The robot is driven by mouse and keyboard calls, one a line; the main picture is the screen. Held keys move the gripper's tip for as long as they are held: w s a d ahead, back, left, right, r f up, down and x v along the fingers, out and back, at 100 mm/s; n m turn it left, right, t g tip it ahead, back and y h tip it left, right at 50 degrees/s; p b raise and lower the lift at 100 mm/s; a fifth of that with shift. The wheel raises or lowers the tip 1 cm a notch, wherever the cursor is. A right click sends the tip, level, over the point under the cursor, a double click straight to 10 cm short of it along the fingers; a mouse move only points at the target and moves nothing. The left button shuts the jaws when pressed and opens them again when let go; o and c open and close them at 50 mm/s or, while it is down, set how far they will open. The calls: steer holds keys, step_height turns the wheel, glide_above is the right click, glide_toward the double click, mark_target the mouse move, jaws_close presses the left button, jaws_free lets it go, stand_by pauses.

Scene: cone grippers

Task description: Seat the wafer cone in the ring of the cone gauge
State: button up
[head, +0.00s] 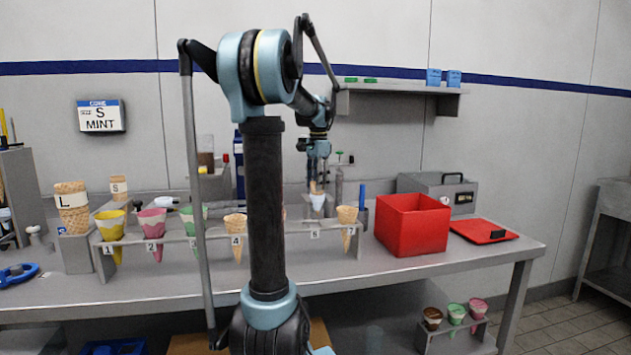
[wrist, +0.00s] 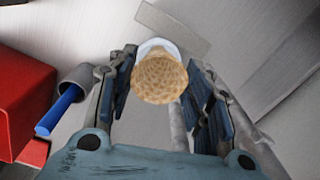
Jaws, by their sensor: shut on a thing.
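The wafer cone (wrist: 160,77) is between the two fingers of my gripper (wrist: 163,72) in the wrist view, its tan waffle end towards the camera. A white edge shows behind it. In the head view my gripper (head: 317,178) points down behind the rack, shut on the cone (head: 317,201), whose lower part looks white. The cone appears upright, near the label 5 of the rack in the picture; whether it touches anything below is unclear. I cannot make out the cone gauge's ring for certain. A grey post (head: 338,188) stands just right of my gripper.
The rack (head: 275,228) holds several cones along the bench front. A red bin (head: 412,224) and red tray (head: 483,231) stand to the right. A blue stick (wrist: 60,110) stands in a grey cup (wrist: 77,76). A sign (head: 101,116) reads S MINT.

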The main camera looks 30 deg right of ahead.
stand_by(0.3)
steer(key=o, duration=0.8)
step_height(320, 180, up, 12)
steer(key=shift+f, duration=0.15)
stand_by(0.9)
